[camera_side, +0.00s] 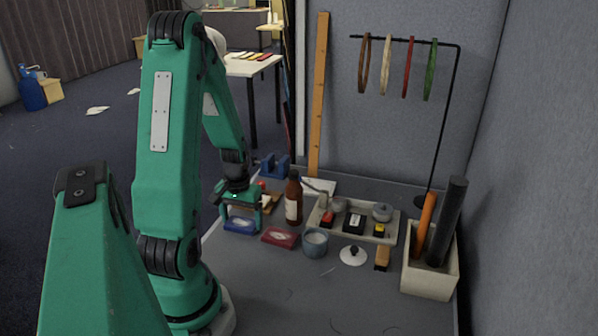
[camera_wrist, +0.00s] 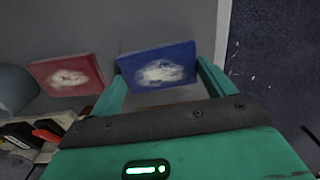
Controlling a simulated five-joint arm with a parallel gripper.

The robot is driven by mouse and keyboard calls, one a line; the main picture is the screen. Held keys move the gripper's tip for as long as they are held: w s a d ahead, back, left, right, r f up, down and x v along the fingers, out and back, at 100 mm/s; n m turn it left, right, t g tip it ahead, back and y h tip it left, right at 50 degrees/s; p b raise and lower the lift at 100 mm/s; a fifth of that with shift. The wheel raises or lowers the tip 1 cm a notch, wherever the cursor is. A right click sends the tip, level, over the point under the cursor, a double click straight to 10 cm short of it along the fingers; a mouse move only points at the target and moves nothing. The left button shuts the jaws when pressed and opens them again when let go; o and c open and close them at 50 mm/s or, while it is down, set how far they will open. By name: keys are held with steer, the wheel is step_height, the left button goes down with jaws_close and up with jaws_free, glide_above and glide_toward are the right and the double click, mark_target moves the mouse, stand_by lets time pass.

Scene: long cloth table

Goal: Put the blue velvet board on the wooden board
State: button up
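The blue velvet board (camera_side: 240,225) is a small blue slab with a pale picture on top. It looks to be lying on the grey table at the left. In the wrist view the blue velvet board (camera_wrist: 158,66) shows between and just past the fingertips. My gripper (camera_side: 242,216) is down over it with fingers spread to about its width, one at each side. Whether they touch its edges is not clear; the wrist view shows my gripper (camera_wrist: 163,70) too. The wooden board (camera_side: 270,202) is brown, partly hidden behind my gripper.
A similar red board (camera_side: 280,238) lies to the right. Near it stand a brown bottle (camera_side: 293,200) and a grey-blue cup (camera_side: 315,243). A beige tray (camera_side: 352,237) with several items and a planter-like box (camera_side: 429,272) stand farther right. The front of the table is clear.

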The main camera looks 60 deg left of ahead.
mark_target(242, 222)
steer(key=c, duration=0.3)
steer(key=shift+r, duration=0.15)
steer(key=shift+c, duration=0.2)
steer(key=shift+r, duration=1.95)
steer(key=w+d+r, duration=0.4)
steer(key=d+r, duration=0.2)
steer(key=d, duration=0.4)
steer(key=shift+w+d+r, duration=0.15)
steer(key=shift+d+r, duration=0.25)
steer(key=shift+r, duration=0.1)
